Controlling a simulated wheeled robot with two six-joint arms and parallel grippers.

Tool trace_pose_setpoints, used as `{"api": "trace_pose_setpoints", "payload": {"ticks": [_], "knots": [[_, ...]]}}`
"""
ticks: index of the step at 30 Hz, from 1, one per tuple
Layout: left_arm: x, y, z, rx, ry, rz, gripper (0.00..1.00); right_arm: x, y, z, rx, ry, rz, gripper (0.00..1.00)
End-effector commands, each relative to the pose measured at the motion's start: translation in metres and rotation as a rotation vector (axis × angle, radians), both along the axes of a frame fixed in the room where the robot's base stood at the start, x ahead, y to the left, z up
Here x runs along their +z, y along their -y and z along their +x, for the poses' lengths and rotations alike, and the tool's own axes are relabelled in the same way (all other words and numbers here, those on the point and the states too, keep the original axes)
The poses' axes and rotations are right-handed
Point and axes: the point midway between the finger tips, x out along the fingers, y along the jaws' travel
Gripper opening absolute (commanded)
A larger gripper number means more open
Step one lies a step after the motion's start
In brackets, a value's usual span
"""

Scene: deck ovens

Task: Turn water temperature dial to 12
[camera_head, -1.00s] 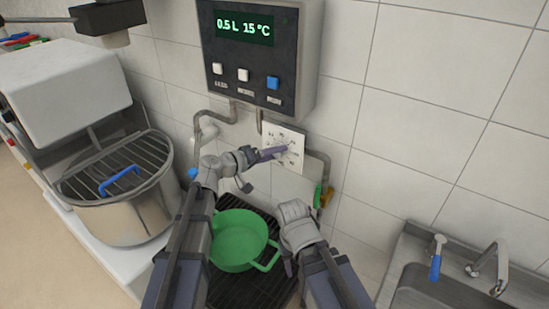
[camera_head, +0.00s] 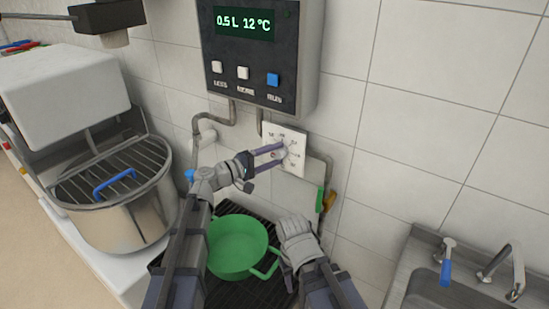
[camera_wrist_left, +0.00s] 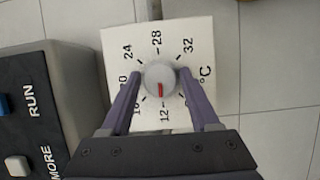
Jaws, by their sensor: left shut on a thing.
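The water temperature dial is a round grey knob (camera_wrist_left: 160,77) on a white square plate (camera_wrist_left: 115,50) with numbers and °C. Its red mark points down at 12 in the left wrist view. The display (camera_head: 244,22) on the dark control box reads 0.5 L and 12 °C. My left gripper (camera_head: 283,153) is at the plate, shut on the knob, with one purple finger on each side of it (camera_wrist_left: 160,74).
A green pot (camera_head: 238,247) stands on a dark grate below the dial. Pipes (camera_head: 229,118) run under the control box. A steel mixer bowl (camera_head: 115,215) is at left, and a sink with a tap (camera_head: 512,262) is at right.

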Motion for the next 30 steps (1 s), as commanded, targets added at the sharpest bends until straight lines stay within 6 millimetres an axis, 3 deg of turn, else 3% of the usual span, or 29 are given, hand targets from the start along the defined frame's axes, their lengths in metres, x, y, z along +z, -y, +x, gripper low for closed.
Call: {"api": "trace_pose_setpoints", "payload": {"ticks": [15,16,21,30], "knots": [[-0.0012,-0.0001,-0.0010,0.000,-0.009,-0.007,0.07,-0.0015,0.0000,0.0000,0.000,0.000,0.000,0.50],[-0.0012,-0.0001,-0.0009,0.000,-0.009,-0.008,0.65,-0.0015,0.0000,0.0000,0.000,0.000,0.000,0.50],[-0.0008,-0.0001,-0.0005,0.000,-0.008,-0.009,0.81,-0.0014,0.0000,0.0000,0.000,0.000,0.000,0.50],[-0.0004,-0.0050,-0.0038,0.002,-0.009,-0.011,0.81,-0.0013,0.0000,0.0000,0.000,0.000,0.000,0.50]]}}
